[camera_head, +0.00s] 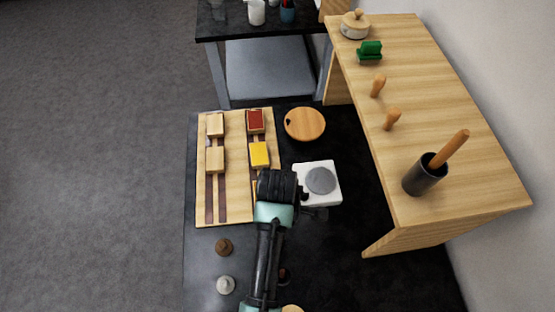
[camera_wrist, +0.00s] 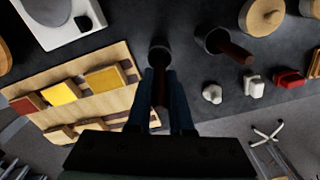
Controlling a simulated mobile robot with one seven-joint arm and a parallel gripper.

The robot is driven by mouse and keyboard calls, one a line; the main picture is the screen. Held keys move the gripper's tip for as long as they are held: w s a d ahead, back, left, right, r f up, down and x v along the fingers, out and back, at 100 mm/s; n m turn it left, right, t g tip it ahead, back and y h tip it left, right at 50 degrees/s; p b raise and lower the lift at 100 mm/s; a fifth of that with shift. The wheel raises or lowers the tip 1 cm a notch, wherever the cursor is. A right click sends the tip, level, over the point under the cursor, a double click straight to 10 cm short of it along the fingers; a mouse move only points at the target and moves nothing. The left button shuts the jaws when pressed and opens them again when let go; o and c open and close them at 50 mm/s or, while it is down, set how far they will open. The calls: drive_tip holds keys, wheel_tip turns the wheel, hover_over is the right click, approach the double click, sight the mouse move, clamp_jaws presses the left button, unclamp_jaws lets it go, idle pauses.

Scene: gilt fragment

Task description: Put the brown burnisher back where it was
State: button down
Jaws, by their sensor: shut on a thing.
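My gripper (camera_wrist: 160,78) is shut on the brown burnisher (camera_wrist: 160,92), a dark brown shaft between the fingers in the wrist view. A dark round piece (camera_wrist: 159,50) shows just beyond the fingertips; I cannot tell whether it is the burnisher's end or a separate holder. A second dark round holder (camera_wrist: 206,38) with a brown stick (camera_wrist: 235,50) leaning out stands to its right, apart from my gripper. In the head view my arm hides the held burnisher, and my gripper is over the dark table, between the wooden board and the white scale.
The wooden board (camera_head: 237,185) carries several red, yellow and tan blocks. A white scale (camera_head: 329,196) and a round wooden lid (camera_head: 304,124) are close by. A wooden shelf (camera_head: 440,120) rises on the right.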

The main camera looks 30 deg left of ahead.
drive_tip(key=shift+f, duration=2)
drive_tip(key=shift+f, duration=0.15)
drive_tip(key=c, duration=0.8)
unclamp_jaws()
wheel_tip(320, 180, up, 12)
drive_tip(key=shift+r, duration=0.2)
